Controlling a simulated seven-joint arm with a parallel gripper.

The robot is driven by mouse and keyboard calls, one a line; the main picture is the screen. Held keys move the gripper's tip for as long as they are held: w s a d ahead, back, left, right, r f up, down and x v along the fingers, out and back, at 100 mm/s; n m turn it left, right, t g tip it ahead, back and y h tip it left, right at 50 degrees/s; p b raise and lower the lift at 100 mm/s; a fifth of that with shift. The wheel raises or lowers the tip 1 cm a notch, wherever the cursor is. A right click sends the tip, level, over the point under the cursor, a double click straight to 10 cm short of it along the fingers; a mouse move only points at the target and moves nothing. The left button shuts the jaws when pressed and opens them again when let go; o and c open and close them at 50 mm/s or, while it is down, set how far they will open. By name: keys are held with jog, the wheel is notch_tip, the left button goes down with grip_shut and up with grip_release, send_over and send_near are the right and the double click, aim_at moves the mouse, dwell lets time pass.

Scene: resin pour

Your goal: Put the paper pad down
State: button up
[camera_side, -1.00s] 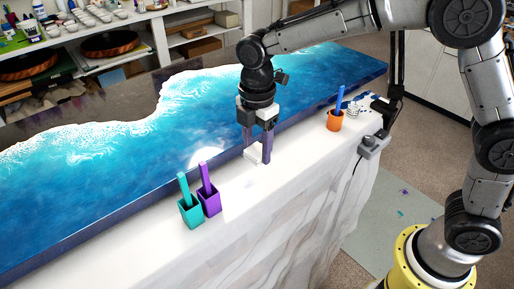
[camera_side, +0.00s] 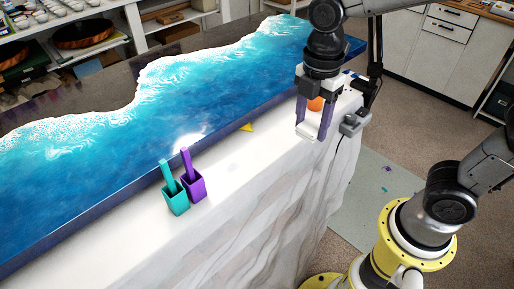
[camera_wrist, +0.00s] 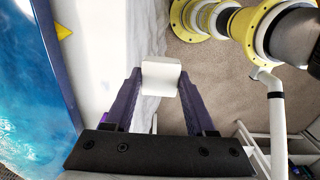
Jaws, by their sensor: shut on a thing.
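The white paper pad (camera_side: 306,132) is a small pale block, gripped between the tips of my gripper (camera_side: 309,130). The two purple fingers are shut on its sides. In the wrist view, the pad (camera_wrist: 160,80) sits between the fingertips of my gripper (camera_wrist: 158,76), and it overlaps the counter's front edge, with floor showing to its right. In the side view it appears near the right part of the white counter (camera_side: 235,180). I cannot tell how high it is above the counter.
An orange cup (camera_side: 316,104) shows between the fingers, partly hidden. A grey device (camera_side: 353,125) stands to the right. Teal (camera_side: 176,203) and purple (camera_side: 194,186) cups with sticks stand left. A yellow piece (camera_side: 246,127) lies by the blue resin slab (camera_side: 190,95). The counter between is clear.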

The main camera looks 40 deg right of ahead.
jog(key=shift+s+d+r, duration=0.15)
jog(key=shift+d+r, duration=0.15)
jog(key=shift+r, duration=0.05)
jog(key=shift+w, duration=0.35)
send_near(257, 149)
jog(key=s+d+r, duration=0.1)
jog(key=s+r, duration=0.1)
jog(key=s, duration=0.2)
jog(key=w+f, duration=0.1)
jog(key=f, duration=0.1)
jog(key=w+f, duration=0.1)
jog(key=shift+w+a+f, duration=0.3)
jog(key=shift+f, duration=0.05)
jog(key=shift+w+a+f, duration=0.1)
jog(key=shift+w+f, duration=0.4)
jog(key=shift+f, duration=0.1)
jog(key=shift+w+f, duration=0.2)
jog(key=shift+f, duration=1.55)
